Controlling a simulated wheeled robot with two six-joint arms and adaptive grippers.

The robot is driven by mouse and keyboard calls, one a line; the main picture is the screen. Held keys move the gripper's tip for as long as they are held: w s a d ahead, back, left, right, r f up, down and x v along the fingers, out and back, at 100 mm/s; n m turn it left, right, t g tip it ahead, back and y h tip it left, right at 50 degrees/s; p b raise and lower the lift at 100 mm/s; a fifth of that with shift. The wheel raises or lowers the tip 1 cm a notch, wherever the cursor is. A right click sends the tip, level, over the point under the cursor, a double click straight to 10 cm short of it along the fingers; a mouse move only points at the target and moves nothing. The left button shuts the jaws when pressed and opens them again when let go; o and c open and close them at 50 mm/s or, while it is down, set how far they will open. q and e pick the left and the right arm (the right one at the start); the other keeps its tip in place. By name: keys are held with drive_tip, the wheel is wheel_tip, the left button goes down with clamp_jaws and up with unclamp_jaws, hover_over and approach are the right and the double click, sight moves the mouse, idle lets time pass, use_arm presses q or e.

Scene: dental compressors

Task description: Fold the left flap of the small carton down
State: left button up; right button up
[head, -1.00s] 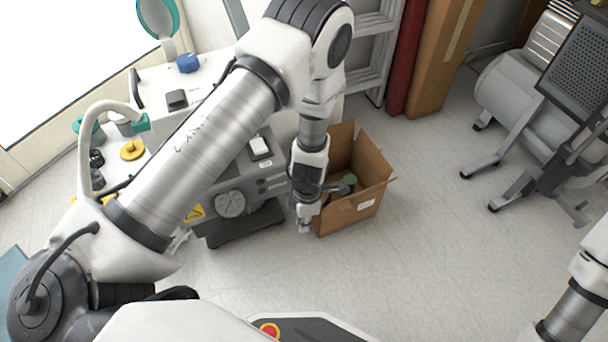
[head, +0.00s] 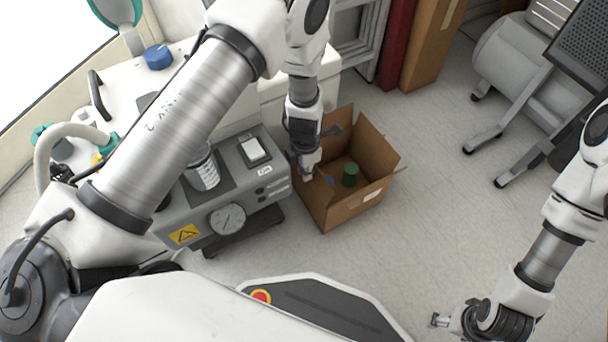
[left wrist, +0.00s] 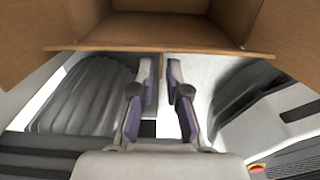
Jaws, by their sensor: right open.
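The small brown carton (head: 345,214) stands open on the floor in the middle of the head view. A green cylinder (head: 350,175) and a small blue item are inside it. My left gripper (head: 304,174) is at the carton's left side, by the top edge; it hides part of that side, so I cannot tell how the left flap lies. In the left wrist view the fingers (left wrist: 161,66) stand slightly apart just below a cardboard edge (left wrist: 160,48), with a thin brown strip showing in the gap. My right gripper (head: 440,320) is open and empty at the lower right, far from the carton.
A grey compressor unit (head: 250,185) with a gauge stands close to the carton's left. A tall cardboard box (head: 432,45) and a ladder stand behind. A wheeled grey machine (head: 510,60) is at the upper right. The floor right of the carton is clear.

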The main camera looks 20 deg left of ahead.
use_arm(q)
drive_tip(key=shift+f, duration=0.85)
clamp_jaws()
